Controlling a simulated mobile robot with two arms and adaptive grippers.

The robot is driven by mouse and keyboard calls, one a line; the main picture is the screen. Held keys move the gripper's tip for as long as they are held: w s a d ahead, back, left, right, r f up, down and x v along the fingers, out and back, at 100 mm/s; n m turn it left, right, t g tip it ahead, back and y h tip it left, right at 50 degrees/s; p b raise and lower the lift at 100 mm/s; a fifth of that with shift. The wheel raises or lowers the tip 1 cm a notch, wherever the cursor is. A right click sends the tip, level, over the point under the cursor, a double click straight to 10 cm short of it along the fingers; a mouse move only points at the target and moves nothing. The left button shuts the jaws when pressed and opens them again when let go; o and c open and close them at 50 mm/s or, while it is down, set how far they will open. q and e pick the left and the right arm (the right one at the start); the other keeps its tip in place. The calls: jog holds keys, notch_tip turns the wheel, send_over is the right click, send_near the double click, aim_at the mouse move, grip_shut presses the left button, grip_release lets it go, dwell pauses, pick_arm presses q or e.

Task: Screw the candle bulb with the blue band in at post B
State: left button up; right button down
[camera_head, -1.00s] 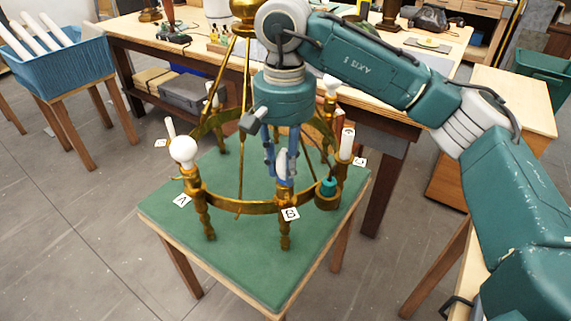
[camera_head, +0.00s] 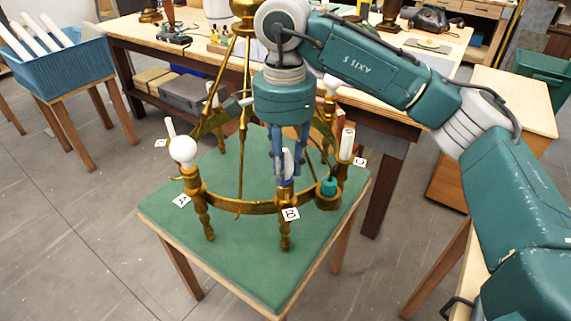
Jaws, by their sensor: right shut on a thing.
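The brass chandelier frame (camera_head: 245,207) stands on a green-topped table. Post B (camera_head: 284,198) is at its front, beside the card marked B (camera_head: 290,214). My right gripper (camera_head: 285,178) comes straight down over post B and is shut on the candle bulb (camera_head: 288,164), which stands upright between its fingers. The bulb's lower end is at the top of post B; I cannot tell how deep it sits. The fingers hide much of the bulb, and its band cannot be made out clearly. My left gripper is not in view.
A round white bulb (camera_head: 183,151) stands at post A, left of the gripper. A teal-topped part (camera_head: 328,187) sits just right of post B, and a white candle sleeve (camera_head: 347,144) stands near card C. The green tabletop (camera_head: 245,262) in front is clear.

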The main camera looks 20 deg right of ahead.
jog(key=m, duration=0.5)
jog(key=shift+w+m, duration=0.1)
jog(key=shift+m, duration=0.2)
jog(key=c, duration=1.3)
grip_release()
jog(key=shift+a, duration=0.1)
jog(key=shift+c, duration=0.2)
